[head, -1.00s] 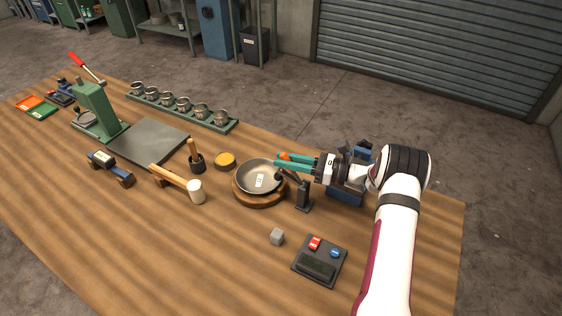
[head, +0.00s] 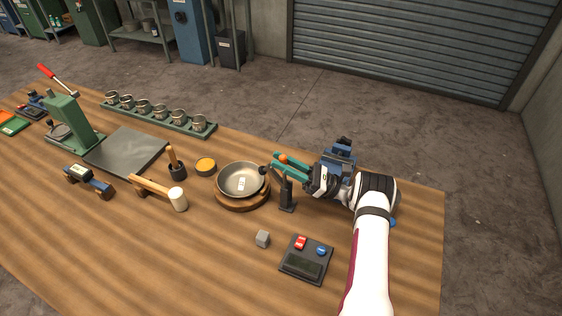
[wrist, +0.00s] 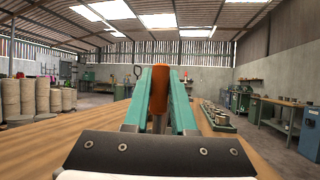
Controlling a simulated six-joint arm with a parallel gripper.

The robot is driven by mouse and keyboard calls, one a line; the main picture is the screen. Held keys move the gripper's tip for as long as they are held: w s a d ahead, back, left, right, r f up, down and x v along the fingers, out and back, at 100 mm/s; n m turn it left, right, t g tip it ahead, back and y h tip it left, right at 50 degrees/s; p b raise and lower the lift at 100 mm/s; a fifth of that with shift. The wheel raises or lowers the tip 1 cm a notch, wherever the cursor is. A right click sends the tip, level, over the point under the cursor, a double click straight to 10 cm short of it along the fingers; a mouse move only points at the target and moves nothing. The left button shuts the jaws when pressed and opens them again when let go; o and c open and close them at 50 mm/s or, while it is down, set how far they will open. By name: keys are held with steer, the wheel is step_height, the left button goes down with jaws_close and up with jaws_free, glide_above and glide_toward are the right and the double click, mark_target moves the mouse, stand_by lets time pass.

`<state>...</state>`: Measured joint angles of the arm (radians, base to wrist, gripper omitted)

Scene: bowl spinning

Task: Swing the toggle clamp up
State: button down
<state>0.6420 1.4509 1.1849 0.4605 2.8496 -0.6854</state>
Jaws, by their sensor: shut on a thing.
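The toggle clamp has a black post (head: 287,196) standing on the bench just right of the bowl. Its orange handle (head: 282,157) is between the teal fingers of my gripper (head: 279,163). In the wrist view the orange handle (wrist: 159,92) stands upright between both fingers of my gripper (wrist: 160,75), which is shut on it. The clamp's black tip (head: 263,169) shows at the bowl's right rim, seemingly a little above it. The grey metal bowl (head: 232,177) with a white label sits on a round wooden base (head: 243,204). My fingers hide part of the clamp linkage.
The bench's right end is mostly clear.

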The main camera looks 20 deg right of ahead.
stand_by(0.3)
steer(key=c, duration=0.7)
jaws_free()
steer(key=shift+c, duration=0.2)
